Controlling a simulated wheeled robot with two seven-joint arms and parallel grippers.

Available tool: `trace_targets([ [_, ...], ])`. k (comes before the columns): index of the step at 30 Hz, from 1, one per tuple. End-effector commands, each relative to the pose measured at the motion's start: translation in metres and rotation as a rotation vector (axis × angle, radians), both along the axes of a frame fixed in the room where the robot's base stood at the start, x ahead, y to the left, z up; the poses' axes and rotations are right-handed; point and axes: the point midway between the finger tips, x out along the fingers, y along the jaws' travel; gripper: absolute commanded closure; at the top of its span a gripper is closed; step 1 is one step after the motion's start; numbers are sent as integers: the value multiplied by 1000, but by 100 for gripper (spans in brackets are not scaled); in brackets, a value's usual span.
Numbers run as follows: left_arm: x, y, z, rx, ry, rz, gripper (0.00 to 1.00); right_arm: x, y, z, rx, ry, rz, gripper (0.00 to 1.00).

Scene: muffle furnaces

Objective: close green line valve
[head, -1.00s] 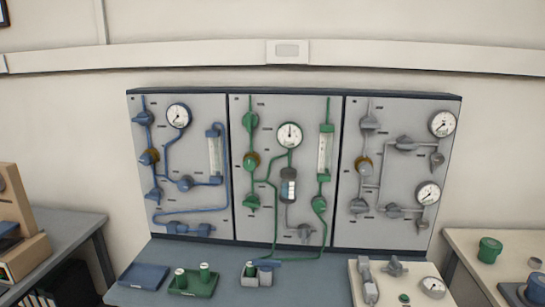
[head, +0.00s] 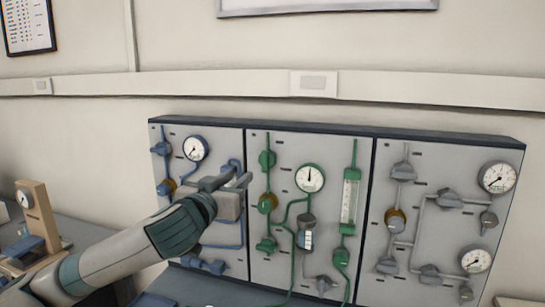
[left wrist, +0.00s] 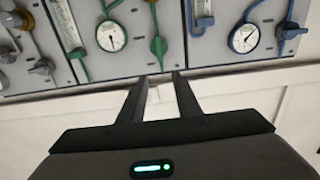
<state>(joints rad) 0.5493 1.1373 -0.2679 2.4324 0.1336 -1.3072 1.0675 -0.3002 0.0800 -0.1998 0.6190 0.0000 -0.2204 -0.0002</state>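The green line runs on the middle panel (head: 283,268) in the head view. A green valve (left wrist: 158,47) shows just beyond the fingertips. My right gripper is not in view.
A blue-line panel (head: 216,262) stands left, partly hidden by my left arm, and a grey-line panel (head: 365,285) stands right. The green line's gauge (head: 310,178) and flow tube (head: 350,200) are right of the left-hand green valves. A wooden stand with a gauge (head: 35,215) is far left.

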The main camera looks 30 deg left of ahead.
Motion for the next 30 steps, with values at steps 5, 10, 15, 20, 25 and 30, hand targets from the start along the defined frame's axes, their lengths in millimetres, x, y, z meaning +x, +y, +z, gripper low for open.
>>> trace_targets([
  [5, 1, 0, -1, 0, 1, 0, 70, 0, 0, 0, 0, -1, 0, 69],
  [10, 4, 1, 0, 0, 1, 0, 70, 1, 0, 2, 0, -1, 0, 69],
  [15, 15, 4, 1, -2, 1, 0, 70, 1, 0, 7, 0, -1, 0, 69],
  [20, 35, 9, 2, -1, 2, 2, 70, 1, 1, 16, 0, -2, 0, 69],
  [25, 64, 16, 3, -1, 2, 2, 70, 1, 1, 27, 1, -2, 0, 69],
  [30, 94, 23, 3, -2, 1, 2, 70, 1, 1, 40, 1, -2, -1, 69],
])
